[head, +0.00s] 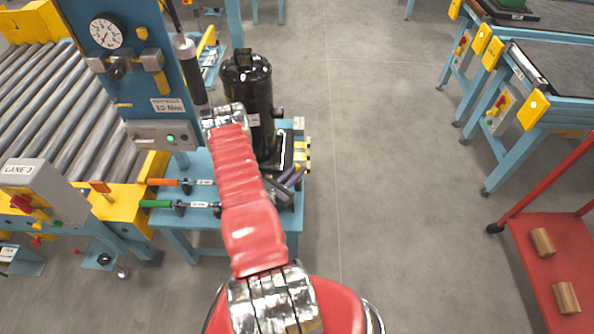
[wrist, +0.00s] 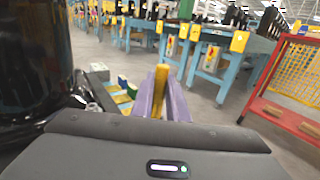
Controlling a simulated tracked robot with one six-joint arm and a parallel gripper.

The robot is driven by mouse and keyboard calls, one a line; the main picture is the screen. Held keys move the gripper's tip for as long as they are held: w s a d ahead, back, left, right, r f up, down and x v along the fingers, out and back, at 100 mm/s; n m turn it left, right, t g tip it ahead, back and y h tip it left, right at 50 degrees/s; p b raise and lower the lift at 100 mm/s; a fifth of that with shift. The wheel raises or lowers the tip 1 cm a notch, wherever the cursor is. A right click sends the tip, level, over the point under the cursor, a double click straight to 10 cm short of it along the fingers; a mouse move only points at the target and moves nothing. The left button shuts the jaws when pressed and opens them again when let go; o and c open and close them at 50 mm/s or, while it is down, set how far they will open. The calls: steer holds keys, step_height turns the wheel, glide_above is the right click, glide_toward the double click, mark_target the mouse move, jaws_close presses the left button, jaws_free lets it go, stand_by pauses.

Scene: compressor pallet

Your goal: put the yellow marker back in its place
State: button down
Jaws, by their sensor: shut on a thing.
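My gripper (wrist: 163,100) has purple fingers, shut on the yellow marker (wrist: 161,80), which stands roughly upright between them in the wrist view. In the head view, my gripper (head: 293,178) is partly hidden by my arm, near the right edge of the blue table; the marker cannot be made out there. A small row of coloured pieces, yellow, green and blue (wrist: 123,84), lies just left of the fingers and may be the marker holder. It also seems to show at the table's right edge (head: 308,150). I cannot see an empty slot clearly.
A black compressor (head: 250,88) stands on the blue table (head: 287,217), close left of my gripper. Orange-handled (head: 166,182) and green-handled (head: 158,204) tools lie at the table's left. A blue gauge panel (head: 125,75) rises behind them. The floor right of the table is clear.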

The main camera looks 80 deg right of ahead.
steer(key=shift+f, duration=0.35)
steer(key=c, duration=1.7)
jaws_free()
steer(key=shift+o, duration=0.2)
steer(key=shift+a, duration=0.1)
steer(key=v, duration=1.3)
steer(key=shift+a, duration=0.3)
steer(key=shift+w, duration=0.15)
